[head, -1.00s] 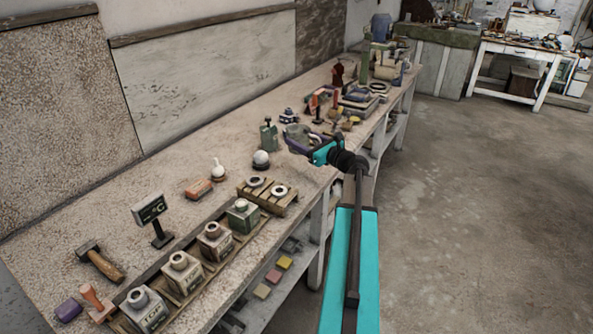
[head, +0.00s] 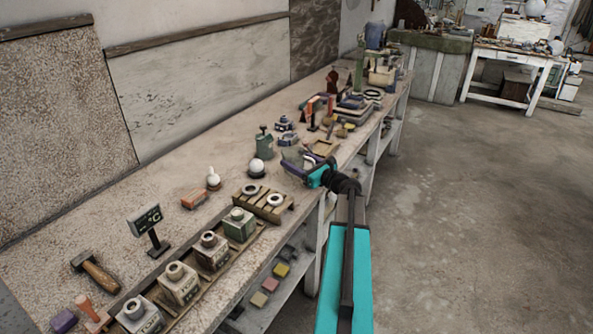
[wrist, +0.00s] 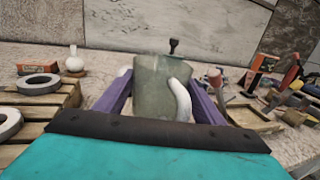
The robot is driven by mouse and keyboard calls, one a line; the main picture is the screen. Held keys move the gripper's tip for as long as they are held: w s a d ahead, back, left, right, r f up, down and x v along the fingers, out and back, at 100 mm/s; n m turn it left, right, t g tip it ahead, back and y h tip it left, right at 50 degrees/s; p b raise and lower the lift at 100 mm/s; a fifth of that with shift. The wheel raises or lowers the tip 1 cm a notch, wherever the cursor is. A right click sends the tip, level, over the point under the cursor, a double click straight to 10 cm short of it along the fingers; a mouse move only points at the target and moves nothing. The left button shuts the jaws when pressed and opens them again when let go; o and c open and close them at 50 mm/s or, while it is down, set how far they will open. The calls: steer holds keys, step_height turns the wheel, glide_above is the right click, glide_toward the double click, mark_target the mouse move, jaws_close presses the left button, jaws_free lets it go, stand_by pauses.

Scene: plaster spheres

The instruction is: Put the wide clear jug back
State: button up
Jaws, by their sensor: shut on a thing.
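The wide clear jug (wrist: 150,92) sits between the two purple fingers of my gripper (wrist: 160,82) in the wrist view. My gripper is shut on it. The jug looks upright and see-through, with a pale curved handle on its right side. Something greenish shows through its wall. In the head view the jug (head: 294,156) is small and partly hidden by my gripper (head: 298,167), over the bench's front part, right of the white ball on a dark base (head: 257,167). I cannot tell whether the jug touches the bench.
A green canister (head: 264,146) with a black knob stands behind the jug. A slatted wooden rack (head: 277,212) with pale rings lies nearer, to the left. A shallow wooden tray (head: 323,147) and cluttered tools lie farther along the bench. Square jars (head: 212,252) line the front edge.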

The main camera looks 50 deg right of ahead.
steer(key=shift+f, duration=0.25)
steer(key=shift+f+p, duration=0.3)
steer(key=shift+f, duration=1.55)
steer(key=shift+f, duration=0.15)
steer(key=o, duration=1.2)
